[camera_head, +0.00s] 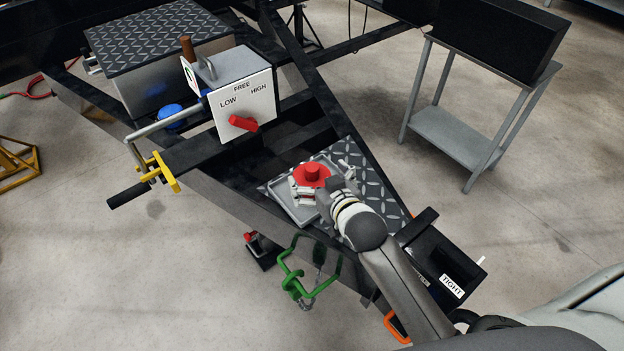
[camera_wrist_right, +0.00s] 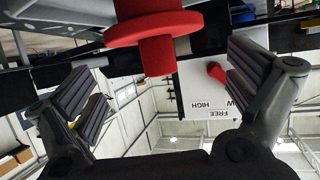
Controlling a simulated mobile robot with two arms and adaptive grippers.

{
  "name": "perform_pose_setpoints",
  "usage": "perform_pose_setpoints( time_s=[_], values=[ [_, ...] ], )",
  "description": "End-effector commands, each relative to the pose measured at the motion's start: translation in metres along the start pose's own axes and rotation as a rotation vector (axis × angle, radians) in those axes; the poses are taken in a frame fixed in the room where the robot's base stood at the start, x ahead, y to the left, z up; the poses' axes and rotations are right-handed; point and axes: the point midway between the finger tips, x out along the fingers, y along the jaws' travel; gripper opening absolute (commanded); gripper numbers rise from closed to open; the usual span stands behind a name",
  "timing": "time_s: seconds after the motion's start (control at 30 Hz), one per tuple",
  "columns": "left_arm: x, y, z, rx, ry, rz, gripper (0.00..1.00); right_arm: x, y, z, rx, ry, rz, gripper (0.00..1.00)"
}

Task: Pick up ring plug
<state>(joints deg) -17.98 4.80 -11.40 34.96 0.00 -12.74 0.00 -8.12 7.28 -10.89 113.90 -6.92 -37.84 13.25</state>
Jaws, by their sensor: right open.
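The ring plug, a red round flange with a narrower stub (camera_head: 312,173), stands over the grey tray on the trailer tongue's diamond plate. In the right wrist view the red plug (camera_wrist_right: 155,28) is large at the top centre, cut off by the upper edge. My right gripper (camera_head: 310,191) reaches it from the lower right in the head view. In its wrist view the gripper (camera_wrist_right: 168,88) has its two dark ridged fingers wide apart, with clear space between them and the plug. The plug's underside is partly hidden by the gripper in the head view. My left gripper is not in view.
The grey tray (camera_head: 285,204) lies on the diamond plate (camera_head: 384,196). A box with a red LOW/FREE/HIGH selector (camera_head: 243,122) stands behind. A black box marked TIGHT (camera_head: 438,262) is at right. A grey cart (camera_head: 455,135) stands farther right.

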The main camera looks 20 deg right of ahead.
Motion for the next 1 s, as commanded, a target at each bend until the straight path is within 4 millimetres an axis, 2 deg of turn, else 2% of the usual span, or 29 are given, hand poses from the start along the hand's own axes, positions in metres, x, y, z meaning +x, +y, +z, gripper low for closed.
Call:
perform_pose_setpoints(
  time_s=[0.1, 0.23, 0.4, 0.6, 1.0],
  values=[
    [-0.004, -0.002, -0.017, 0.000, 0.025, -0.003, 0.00, 0.017, 0.001, -0.005, -0.001, 0.001, 0.000, 1.00],
    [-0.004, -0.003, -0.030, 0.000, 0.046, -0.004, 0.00, 0.033, 0.001, -0.004, 0.000, 0.001, -0.001, 1.00],
    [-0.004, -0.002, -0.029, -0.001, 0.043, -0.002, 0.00, 0.042, 0.001, -0.003, 0.000, 0.000, -0.002, 1.00],
    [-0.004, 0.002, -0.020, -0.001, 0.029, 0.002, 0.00, 0.042, 0.001, -0.003, 0.000, 0.000, -0.002, 1.00],
    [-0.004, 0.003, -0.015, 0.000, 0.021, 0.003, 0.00, 0.042, 0.001, -0.004, 0.000, 0.003, -0.002, 0.53]
  ],
)
